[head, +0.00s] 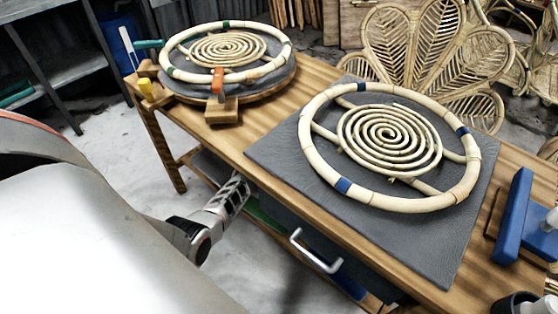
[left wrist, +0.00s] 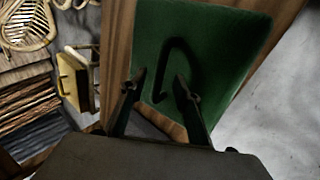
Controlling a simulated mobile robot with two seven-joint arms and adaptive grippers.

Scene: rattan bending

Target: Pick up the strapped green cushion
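The green cushion (left wrist: 225,40) fills the upper middle of the left wrist view, with a dark strap loop (left wrist: 180,45) standing out on its face. In the head view only a thin green strip of it (head: 262,217) shows below the table edge, beside my left gripper (head: 236,190). In the left wrist view my left gripper (left wrist: 160,75) is open, its two fingers apart on either side of the strap's lower part. I cannot tell whether they touch the strap.
The wooden workbench (head: 270,110) stands above my left gripper. A dark drawer with a silver handle (head: 315,252) is just right of it. Rattan rings with spirals (head: 390,145) lie on top. A blue clamp (head: 512,215) is at the right. The pale floor (head: 115,160) is clear.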

